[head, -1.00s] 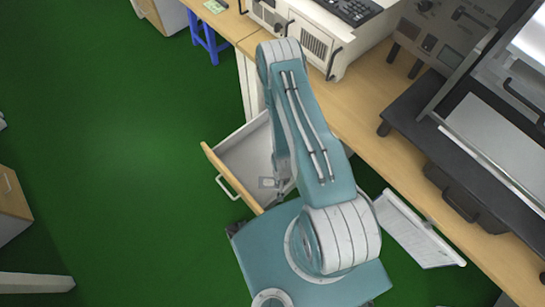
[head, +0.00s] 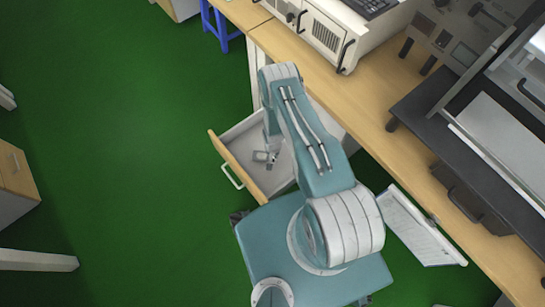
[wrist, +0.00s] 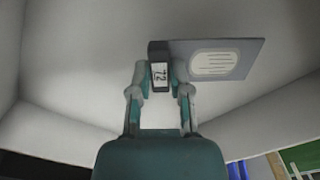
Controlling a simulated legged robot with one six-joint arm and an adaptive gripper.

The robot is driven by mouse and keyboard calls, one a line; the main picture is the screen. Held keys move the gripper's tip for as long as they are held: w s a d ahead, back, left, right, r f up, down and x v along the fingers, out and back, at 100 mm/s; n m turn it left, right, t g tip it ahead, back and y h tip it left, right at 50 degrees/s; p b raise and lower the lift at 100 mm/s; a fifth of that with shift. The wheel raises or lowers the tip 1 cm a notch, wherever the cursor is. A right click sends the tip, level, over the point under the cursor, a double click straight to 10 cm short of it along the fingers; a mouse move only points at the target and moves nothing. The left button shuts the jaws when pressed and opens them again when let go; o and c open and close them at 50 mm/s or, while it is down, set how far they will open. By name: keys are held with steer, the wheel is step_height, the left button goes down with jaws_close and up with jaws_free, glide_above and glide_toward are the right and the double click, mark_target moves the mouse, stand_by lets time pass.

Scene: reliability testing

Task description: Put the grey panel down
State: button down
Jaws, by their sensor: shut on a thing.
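The grey panel (wrist: 230,70) is a thin flat plate with a white oval label and a dark block marked 72 at its left end. My gripper (wrist: 160,78) is shut on that dark block. In the head view the panel (head: 261,156) shows small inside the open drawer (head: 242,134), with my gripper (head: 273,157) beside it. The drawer has pale inner walls and a wooden front. The wrist view shows the pale drawer interior (wrist: 90,60) around the panel. I cannot tell whether the panel touches the drawer floor.
The wooden workbench (head: 375,118) runs along the right, with a white computer case (head: 325,35) and dark equipment (head: 430,110) on it. A hanging white clipboard-like sheet (head: 420,230) is right of my arm. Green floor (head: 130,130) is clear at left.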

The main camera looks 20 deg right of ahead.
steer(key=shift+w+f, duration=0.3)
steer(key=shift+f, duration=1.6)
steer(key=c, duration=0.6)
jaws_free()
